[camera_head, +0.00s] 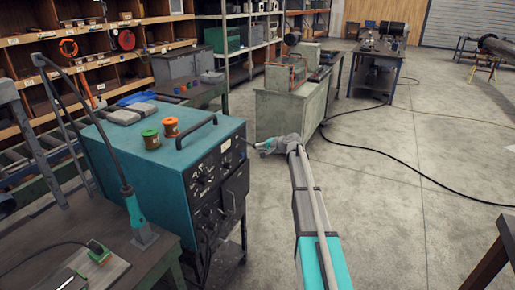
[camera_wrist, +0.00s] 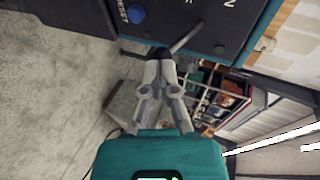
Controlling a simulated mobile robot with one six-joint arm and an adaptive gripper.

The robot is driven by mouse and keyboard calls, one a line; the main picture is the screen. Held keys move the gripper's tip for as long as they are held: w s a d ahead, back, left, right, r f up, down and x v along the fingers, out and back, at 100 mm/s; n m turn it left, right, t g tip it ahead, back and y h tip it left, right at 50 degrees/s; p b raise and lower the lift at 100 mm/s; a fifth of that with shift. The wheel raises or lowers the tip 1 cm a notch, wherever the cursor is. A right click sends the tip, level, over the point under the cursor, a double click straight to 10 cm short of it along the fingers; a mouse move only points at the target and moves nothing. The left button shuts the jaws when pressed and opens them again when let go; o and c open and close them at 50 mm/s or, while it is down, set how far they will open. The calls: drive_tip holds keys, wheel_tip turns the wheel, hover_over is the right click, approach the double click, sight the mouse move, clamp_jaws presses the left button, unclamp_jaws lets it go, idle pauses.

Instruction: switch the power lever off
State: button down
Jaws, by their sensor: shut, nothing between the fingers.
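The teal power unit (camera_head: 168,165) has a black front panel (camera_head: 218,175) with knobs. In the wrist view the dark panel (camera_wrist: 245,28) fills the top, with a grey power lever (camera_wrist: 187,37) sticking out of it at a slant. My gripper (camera_head: 257,146) is beside the panel's upper right edge. In the wrist view my gripper (camera_wrist: 159,54) is shut and empty, its fingertips close to the lever's free end. I cannot tell whether they touch it. The lever's switch position is unclear.
A blue button (camera_wrist: 137,13) sits beside the lever on the panel. Two spools, green (camera_head: 150,138) and orange (camera_head: 170,126), stand on the unit. A pale green cabinet (camera_head: 290,115) stands behind my gripper. The floor to the right is open, with a black cable (camera_head: 400,172).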

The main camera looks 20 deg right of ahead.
drive_tip(key=shift+r+p, duration=0.45)
drive_tip(key=shift+r, duration=0.15)
drive_tip(key=f+p+v, duration=0.1)
drive_tip(key=p+v, duration=0.3)
drive_tip(key=v, duration=1)
drive_tip(key=shift+s+d+f, duration=0.2)
drive_tip(key=shift+d+f, duration=0.15)
